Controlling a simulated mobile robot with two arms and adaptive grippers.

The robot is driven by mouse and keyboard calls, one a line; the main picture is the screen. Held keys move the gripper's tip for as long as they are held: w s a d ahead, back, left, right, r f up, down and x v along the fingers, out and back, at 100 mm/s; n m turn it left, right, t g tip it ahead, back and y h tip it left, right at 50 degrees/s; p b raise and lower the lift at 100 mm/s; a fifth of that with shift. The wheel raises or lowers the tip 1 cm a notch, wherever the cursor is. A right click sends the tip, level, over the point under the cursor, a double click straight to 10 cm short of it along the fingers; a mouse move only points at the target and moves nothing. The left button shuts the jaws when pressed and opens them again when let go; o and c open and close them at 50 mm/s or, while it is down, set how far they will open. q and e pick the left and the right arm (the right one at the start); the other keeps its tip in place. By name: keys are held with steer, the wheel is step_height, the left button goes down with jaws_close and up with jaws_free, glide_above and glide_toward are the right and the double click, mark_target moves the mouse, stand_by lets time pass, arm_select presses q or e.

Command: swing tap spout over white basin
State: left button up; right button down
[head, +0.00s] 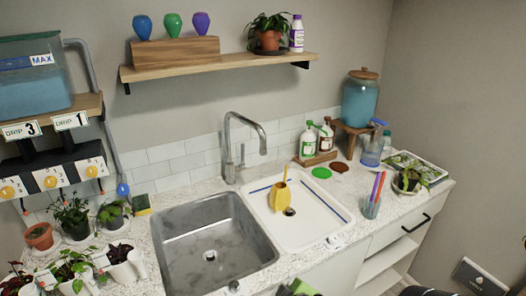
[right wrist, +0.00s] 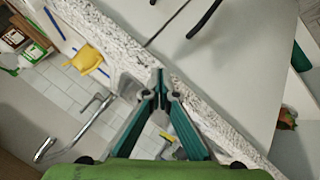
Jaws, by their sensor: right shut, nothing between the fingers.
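The tap (head: 230,150) is a grey gooseneck standing behind the two basins. Its spout (head: 260,135) arcs to the right, and its tip hangs near the back left corner of the white basin (head: 325,240); I cannot tell whether it is over the rim. The steel basin (head: 210,245) is on the left. The tap also shows in the right wrist view (right wrist: 85,125). My right gripper (right wrist: 160,73) is shut and empty, apart from the tap, near the counter's front edge. Green parts of it show at the bottom of the head view. My left gripper is out of view.
A yellow watering can (head: 280,195) stands in the white basin. A cup of pens (head: 371,207) is right of it; soap bottles (head: 308,140) stand behind. Potted plants (head: 72,215) crowd the left counter. A shelf (head: 215,66) hangs above the tap.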

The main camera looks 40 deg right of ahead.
steer(key=w+d+r, duration=0.1)
steer(key=d, duration=0.1)
steer(key=w+d+r+n+t+h, duration=0.1)
steer(key=w+d+r, duration=0.1)
steer(key=w+d+r+t, duration=0.1)
steer(key=d+r, duration=0.1)
steer(key=shift+w+d+r+n, duration=0.15)
steer(key=shift+w+d+n, duration=0.15)
steer(key=shift+d+n, duration=0.1)
steer(key=w+d+r+n+t, duration=0.3)
steer(key=w+d+r+t, duration=0.15)
steer(key=r, duration=0.35)
steer(key=n+t+y, duration=0.4)
steer(key=n, duration=0.5)
glide_toward(263, 152)
steer(key=s+a+r, duration=0.2)
steer(key=a, duration=0.4)
steer(key=w+d+p, duration=0.1)
steer(key=w, duration=0.2)
steer(key=w+d+p, duration=0.1)
steer(key=w+d, duration=0.1)
steer(key=w, duration=0.1)
steer(key=w+d+p, duration=0.1)
steer(key=w+d, duration=0.1)
steer(key=w, duration=0.1)
steer(key=shift+w, duration=0.4)
steer(key=shift+f, duration=0.1)
